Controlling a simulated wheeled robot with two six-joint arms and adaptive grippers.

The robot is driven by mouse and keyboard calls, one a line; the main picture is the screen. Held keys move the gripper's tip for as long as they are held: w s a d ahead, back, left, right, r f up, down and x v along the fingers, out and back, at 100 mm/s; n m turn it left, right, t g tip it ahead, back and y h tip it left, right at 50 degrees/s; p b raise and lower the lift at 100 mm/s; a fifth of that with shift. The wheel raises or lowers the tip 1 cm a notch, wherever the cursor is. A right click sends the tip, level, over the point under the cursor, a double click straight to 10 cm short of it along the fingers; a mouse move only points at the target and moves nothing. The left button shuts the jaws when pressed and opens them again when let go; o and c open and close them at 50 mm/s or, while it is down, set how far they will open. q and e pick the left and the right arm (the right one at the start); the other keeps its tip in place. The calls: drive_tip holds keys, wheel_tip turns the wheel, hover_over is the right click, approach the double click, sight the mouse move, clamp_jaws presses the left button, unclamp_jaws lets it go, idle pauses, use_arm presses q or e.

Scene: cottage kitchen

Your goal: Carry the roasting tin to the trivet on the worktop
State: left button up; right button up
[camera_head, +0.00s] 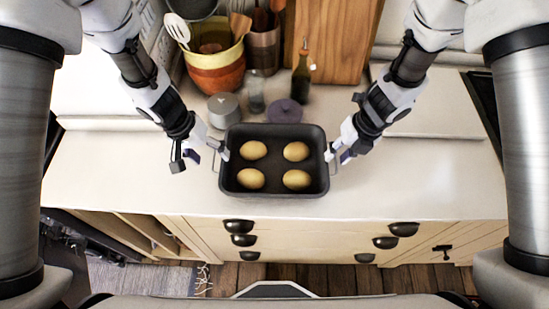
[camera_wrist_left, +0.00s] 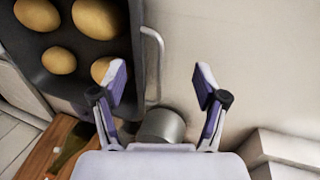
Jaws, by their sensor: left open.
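The dark roasting tin (camera_head: 274,187) stands level on the pale worktop (camera_head: 110,180), with several round yellow-brown potatoes (camera_head: 250,179) in it. In the left wrist view, the tin's wire handle (camera_wrist_left: 153,50) lies ahead of the gap between my open fingers. My left gripper (camera_head: 200,158) is at the tin's left side, its fingers apart and empty. My right gripper (camera_head: 338,154) is at the tin's right handle; whether it grips the handle is too small to tell. I cannot make out a trivet; one under the tin would be hidden.
Behind the tin are a grey canister (camera_head: 223,110), a purple round lid-like object (camera_head: 285,111), a small glass jar (camera_head: 256,100) and an oil bottle (camera_head: 302,76). Bowls (camera_head: 216,71) and a utensil pot (camera_head: 263,50) stand further back. The worktop is clear on both sides.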

drive_tip(key=shift+s, duration=0.1)
use_arm(q)
drive_tip(key=v, duration=1.1)
drive_tip(key=shift+r, duration=0.4)
use_arm(e)
drive_tip(key=o, duration=0.8)
use_arm(q)
drive_tip(key=shift+a, duration=0.15)
use_arm(e)
drive_tip(key=shift+o, duration=0.2)
drive_tip(key=shift+r, duration=0.1)
drive_tip(key=v, duration=1.1)
drive_tip(key=shift+r, duration=0.4)
drive_tip(key=shift+d, duration=0.1)
